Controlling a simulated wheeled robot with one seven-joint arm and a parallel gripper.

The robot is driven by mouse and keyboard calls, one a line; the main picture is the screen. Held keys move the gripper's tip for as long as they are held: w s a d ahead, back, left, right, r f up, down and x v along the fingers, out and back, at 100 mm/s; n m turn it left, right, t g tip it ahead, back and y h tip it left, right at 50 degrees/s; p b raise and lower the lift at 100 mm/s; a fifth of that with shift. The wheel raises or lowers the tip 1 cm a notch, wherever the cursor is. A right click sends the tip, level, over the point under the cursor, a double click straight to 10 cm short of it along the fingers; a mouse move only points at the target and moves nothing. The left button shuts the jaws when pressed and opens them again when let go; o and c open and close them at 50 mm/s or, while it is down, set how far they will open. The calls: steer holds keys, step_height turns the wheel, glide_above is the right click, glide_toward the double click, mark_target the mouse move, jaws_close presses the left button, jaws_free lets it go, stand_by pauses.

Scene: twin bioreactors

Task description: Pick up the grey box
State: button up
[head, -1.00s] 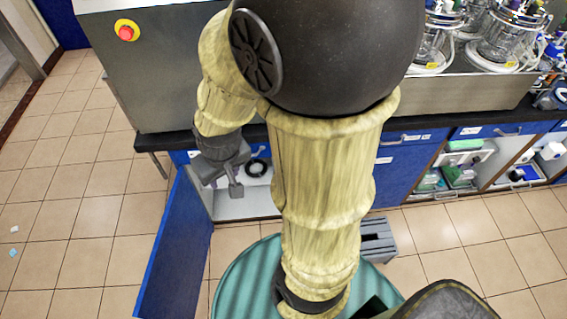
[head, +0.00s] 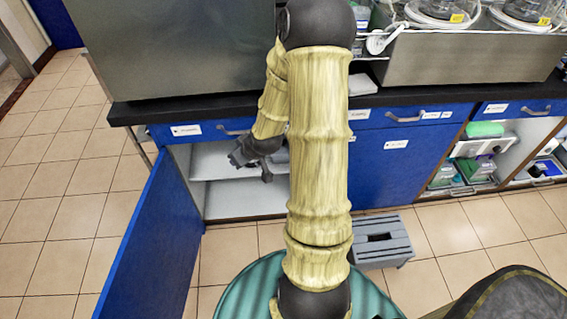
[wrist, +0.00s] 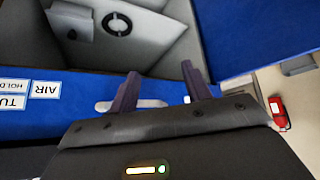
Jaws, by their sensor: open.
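My gripper (head: 254,165) is open and empty in front of the open cabinet under the bench. In the wrist view, its two fingers (wrist: 160,72) point toward the cabinet opening, with a drawer handle just behind them. A pale grey box-like item (wrist: 70,22) with a small dark spot shows inside the cabinet at the upper left of the wrist view, apart from the fingers. I cannot tell for sure that it is the grey box. In the head view my arm and gripper hide much of the cabinet's inside.
The open blue door (head: 150,245) stands left of the cabinet (head: 240,200). A black ring (wrist: 117,24) is inside the cabinet. Blue drawer fronts (head: 395,118) run under the dark worktop. A grey step stool (head: 380,240) stands on the floor at right. The floor at left is clear.

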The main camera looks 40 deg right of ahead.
steer(key=w+d+f+m+t+h+b, duration=0.1)
steer(key=w+d+f+t+b, duration=0.1)
steer(key=d+f+b, duration=0.45)
steer(key=w+d+f+m+t+b, duration=0.1)
steer(key=d+f+t+b, duration=0.2)
steer(key=f, duration=0.6)
steer(key=s+d+f+m+t+h+b, duration=0.1)
steer(key=d+f+m+t+h+b, duration=0.2)
steer(key=d+b, duration=0.6)
steer(key=d+f+h, duration=0.2)
steer(key=d+f, duration=0.1)
steer(key=shift+s+d+f+b, duration=0.15)
steer(key=shift+s+f+b, duration=0.1)
steer(key=shift+s+b, duration=0.15)
steer(key=b+x, duration=0.4)
steer(key=x, duration=0.7)
steer(key=shift+w+f+b, duration=0.15)
steer(key=shift+b, duration=0.15)
steer(key=shift+w+d, duration=0.2)
steer(key=shift+w, duration=0.2)
